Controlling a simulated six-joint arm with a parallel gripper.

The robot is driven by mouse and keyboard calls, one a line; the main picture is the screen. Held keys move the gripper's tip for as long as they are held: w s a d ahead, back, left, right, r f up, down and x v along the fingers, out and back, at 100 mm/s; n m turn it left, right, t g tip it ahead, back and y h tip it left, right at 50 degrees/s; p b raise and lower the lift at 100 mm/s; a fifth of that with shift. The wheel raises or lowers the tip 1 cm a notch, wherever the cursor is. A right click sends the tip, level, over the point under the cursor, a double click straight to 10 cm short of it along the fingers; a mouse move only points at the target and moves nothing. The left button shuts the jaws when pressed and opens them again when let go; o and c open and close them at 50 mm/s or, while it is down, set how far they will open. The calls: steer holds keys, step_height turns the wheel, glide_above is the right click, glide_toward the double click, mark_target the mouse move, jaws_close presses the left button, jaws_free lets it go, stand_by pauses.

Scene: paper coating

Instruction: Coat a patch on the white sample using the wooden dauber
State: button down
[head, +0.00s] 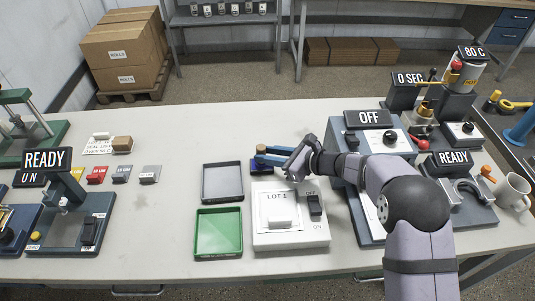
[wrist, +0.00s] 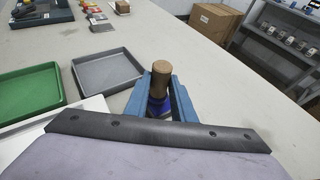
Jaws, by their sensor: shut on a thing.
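My gripper (head: 262,155) reaches left over the table, behind the white LOT 1 unit. In the wrist view its blue fingers (wrist: 162,92) are shut on the wooden dauber (wrist: 160,72), a brown cylinder that stands up between them. A dark blue piece (wrist: 158,107) shows low between the fingers; I cannot tell whether it belongs to the dauber. In the head view a dark blue object (head: 261,169) lies under the fingers. A white sheet marked LOT 1 (head: 277,198) lies on the white unit (head: 262,240) with a white block on it. I cannot tell whether this sheet is the white sample.
A grey tray (head: 222,201) and a green tray (head: 218,233) are left of the white unit; both look empty. The OFF machine (head: 368,119) stands close on the right of my gripper. Small coloured holders (head: 97,175) stand farther left. The table's back middle is clear.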

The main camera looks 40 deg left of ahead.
steer(key=shift+f, duration=0.35)
stand_by(0.7)
step_height(320, 180, up, 7)
steer(key=p, duration=0.3)
steer(key=shift+p, duration=0.3)
stand_by(0.5)
steer(key=shift+w+r, duration=0.1)
